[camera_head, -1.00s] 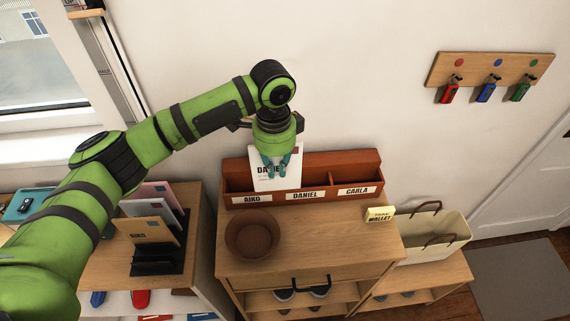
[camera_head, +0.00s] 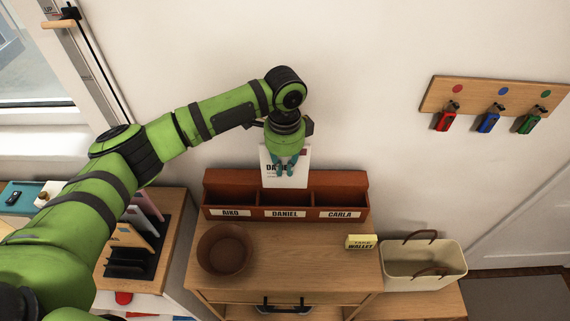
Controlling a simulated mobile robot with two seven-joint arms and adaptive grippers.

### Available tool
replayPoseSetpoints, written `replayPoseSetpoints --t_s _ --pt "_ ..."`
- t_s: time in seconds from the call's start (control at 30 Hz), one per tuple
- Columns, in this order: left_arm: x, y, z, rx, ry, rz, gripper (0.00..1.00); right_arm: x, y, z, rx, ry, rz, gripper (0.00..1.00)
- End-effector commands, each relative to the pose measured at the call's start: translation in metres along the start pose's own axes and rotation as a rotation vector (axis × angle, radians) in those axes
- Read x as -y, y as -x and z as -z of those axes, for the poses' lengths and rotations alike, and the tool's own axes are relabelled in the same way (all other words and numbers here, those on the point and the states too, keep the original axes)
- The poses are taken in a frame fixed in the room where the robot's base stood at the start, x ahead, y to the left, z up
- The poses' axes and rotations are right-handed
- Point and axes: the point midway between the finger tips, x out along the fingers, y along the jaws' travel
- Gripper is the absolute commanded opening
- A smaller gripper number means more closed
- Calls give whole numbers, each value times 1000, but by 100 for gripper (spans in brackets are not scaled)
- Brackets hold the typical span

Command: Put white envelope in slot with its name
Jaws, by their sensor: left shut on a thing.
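The white envelope (camera_head: 270,173) hangs upright in my left gripper (camera_head: 286,168), which is shut on it. The start of a name, "DA", shows on the envelope; the gripper hides the rest. The reddish-brown mail sorter (camera_head: 286,214) stands on the wooden cabinet below. Its slots are labelled AIKO (camera_head: 230,213), DANIEL (camera_head: 285,214) and CARLA (camera_head: 339,214). My right gripper is not in view.
A brown bowl (camera_head: 224,250) and a yellow "take wallet" note (camera_head: 360,242) are on the cabinet top (camera_head: 300,255). A cream basket (camera_head: 425,272) is at right. A black letter rack (camera_head: 130,262) holds envelopes at left. A key board (camera_head: 490,95) hangs on the wall.

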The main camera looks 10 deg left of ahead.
Motion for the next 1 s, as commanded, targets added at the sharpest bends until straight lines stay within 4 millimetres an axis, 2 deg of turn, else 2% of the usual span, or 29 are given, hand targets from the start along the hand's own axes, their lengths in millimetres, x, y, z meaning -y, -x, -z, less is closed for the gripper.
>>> replayPoseSetpoints --t_s 0.03,0.3,0.73,1.0 --pt "0 -10 0 0 0 1 0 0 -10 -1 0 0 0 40" --pt "0 -32 0 1 -1 1 0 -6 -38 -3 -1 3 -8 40" --pt "0 -69 0 0 1 -1 0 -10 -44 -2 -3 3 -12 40" --pt "0 -76 0 0 1 0 0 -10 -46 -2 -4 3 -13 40"
